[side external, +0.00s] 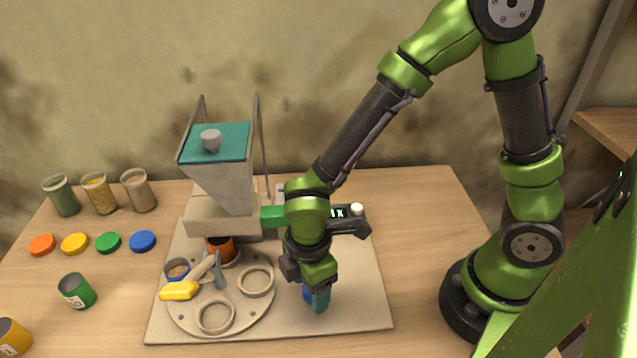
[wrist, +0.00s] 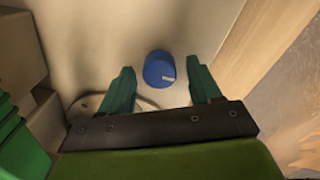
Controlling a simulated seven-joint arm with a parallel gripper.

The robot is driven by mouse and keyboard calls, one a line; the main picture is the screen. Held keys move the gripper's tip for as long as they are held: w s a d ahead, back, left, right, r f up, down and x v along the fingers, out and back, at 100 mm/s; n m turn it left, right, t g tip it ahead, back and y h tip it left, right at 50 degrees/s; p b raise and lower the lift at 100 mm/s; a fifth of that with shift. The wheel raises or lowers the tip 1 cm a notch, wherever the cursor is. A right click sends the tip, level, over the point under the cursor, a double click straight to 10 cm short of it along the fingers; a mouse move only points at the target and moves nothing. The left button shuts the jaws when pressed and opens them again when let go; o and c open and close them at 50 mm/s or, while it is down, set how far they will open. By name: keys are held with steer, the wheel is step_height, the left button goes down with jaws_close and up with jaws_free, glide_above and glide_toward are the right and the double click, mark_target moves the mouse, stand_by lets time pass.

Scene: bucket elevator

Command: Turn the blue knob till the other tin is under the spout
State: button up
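The blue knob (wrist: 158,66) has a white pointer mark and shows in the wrist view between the two teal fingers of my gripper (wrist: 161,72), with a gap on each side. My gripper is open and touches nothing that I can see. In the side view my gripper (side external: 316,297) points down over the board, and its fingers partly hide the knob (side external: 306,294). An orange-red tin (side external: 222,249) stands on the turntable (side external: 240,318) beneath the hopper's spout, whose outlet is hidden. The other tin, blue with brownish contents (side external: 177,270), sits at the turntable's left side.
The hopper (side external: 226,185) with a teal lid stands behind the turntable. A yellow-handled tool (side external: 182,290) lies across the turntable near the blue tin. Two ring seats are empty. Jars (side external: 99,194), coloured lids (side external: 108,242), a green can (side external: 76,291) and a yellow can (side external: 12,337) stand left.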

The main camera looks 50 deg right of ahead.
step_height(320, 180, up, 17)
stand_by(0.7)
steer(key=shift+f, duration=0.1)
